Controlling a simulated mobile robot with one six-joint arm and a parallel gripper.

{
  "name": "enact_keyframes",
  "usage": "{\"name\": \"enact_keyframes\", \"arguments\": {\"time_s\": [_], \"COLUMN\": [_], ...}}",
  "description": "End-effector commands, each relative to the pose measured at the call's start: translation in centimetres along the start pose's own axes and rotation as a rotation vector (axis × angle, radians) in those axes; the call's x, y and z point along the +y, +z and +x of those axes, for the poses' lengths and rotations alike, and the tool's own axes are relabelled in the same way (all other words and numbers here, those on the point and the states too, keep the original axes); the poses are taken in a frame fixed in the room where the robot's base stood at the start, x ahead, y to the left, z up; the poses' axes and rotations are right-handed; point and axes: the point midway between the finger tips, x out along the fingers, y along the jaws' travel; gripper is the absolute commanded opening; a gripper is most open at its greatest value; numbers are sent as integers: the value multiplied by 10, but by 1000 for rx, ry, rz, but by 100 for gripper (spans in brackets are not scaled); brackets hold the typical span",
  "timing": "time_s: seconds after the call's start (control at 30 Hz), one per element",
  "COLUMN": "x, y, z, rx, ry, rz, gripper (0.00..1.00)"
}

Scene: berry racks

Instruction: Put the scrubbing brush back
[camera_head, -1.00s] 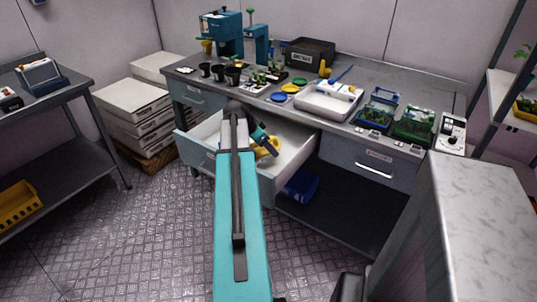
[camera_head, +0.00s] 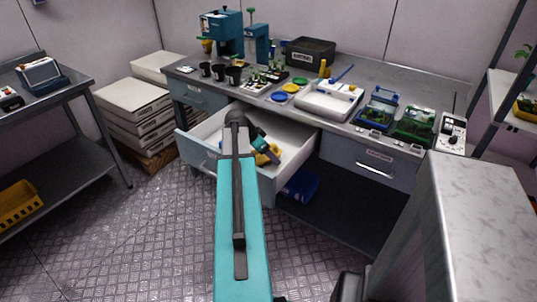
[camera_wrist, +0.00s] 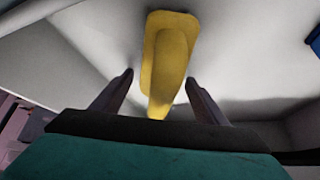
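The scrubbing brush, as far as I can tell, is the yellow object (camera_wrist: 170,55) in the wrist view, with a rounded block and a raised handle. It lies inside the open white drawer (camera_head: 292,150) of the workbench. In the head view its yellow part (camera_head: 272,153) shows just beyond my gripper. My gripper (camera_wrist: 160,85) is open, with one finger on each side of the brush's near end. The fingers look apart from the brush. My arm hides part of the drawer in the head view.
The workbench top (camera_head: 350,75) holds cups, coloured lids, a white tray (camera_head: 327,108) and green-filled boxes. A blue bin (camera_head: 300,186) stands below the drawer. Stacked white boxes (camera_head: 135,105) are at the left. A pale block (camera_head: 480,210) stands at the near right.

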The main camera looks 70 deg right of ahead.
Motion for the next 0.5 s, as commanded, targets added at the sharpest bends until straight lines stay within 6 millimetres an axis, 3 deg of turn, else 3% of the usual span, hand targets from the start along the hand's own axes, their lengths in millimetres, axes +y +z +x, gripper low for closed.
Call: {"name": "enact_keyframes", "arguments": {"time_s": [0.5], "x": [0], "y": [-2], "z": [-6], "rx": [0], "ry": [-1], "rz": [1], "gripper": [67]}}
